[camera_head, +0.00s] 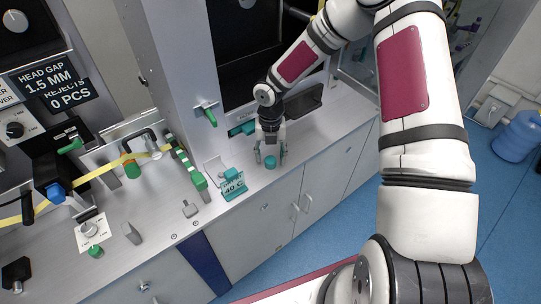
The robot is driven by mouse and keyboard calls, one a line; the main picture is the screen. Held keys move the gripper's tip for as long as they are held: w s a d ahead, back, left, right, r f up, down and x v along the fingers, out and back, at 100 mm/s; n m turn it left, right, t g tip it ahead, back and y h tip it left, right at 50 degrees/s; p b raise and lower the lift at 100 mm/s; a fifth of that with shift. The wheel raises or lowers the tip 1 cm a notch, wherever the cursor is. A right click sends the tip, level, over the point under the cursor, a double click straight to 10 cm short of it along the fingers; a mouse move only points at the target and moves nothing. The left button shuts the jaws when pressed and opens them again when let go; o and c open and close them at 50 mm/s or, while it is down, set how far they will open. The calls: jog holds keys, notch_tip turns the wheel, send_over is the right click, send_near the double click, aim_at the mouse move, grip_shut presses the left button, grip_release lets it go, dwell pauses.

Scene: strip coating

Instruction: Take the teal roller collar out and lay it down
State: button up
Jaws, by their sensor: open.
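A small teal cylindrical piece (270,162), which looks like the roller collar, is on the grey counter near its front edge. My gripper (270,157) points down over it with its fingers apart, one on each side of the piece. The fingers do not look closed on it. The small size hides whether they touch it. A teal part (243,128) shows just behind my gripper at the machine's base, partly hidden by it.
A teal stand reading 40 C (232,184) is left of my gripper on the counter (225,215). Green-handled clamps (191,168) and a yellow strip (98,173) are farther left. The machine's grey column (180,70) rises behind. The counter right of my gripper looks mostly clear.

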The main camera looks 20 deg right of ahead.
notch_tip(320, 180, up, 12)
jog(key=shift+w+f, duration=0.15)
jog(key=shift+w, duration=0.1)
dwell(0.8)
jog(key=s+d+r+m+t+h, duration=0.1)
jog(key=s+r+m+h, duration=0.1)
jog(key=s+r+m, duration=0.6)
jog(key=s+d+r+m+t+h, duration=0.1)
jog(key=s+r+m, duration=0.4)
jog(key=r+m, duration=0.5)
jog(key=s+a+r+m+t+y, duration=0.1)
jog(key=s+r+m, duration=0.2)
jog(key=s+m, duration=0.4)
jog(key=s+a+r+m+t+y, duration=0.1)
jog(key=s+r+m+t, duration=0.1)
jog(key=s+r+m, duration=0.2)
jog(key=s+m, duration=0.3)
jog(key=s, duration=0.1)
jog(key=shift+a+r+m+t+y, duration=0.2)
jog(key=shift+m+t+y, duration=0.1)
jog(key=shift+y, duration=0.1)
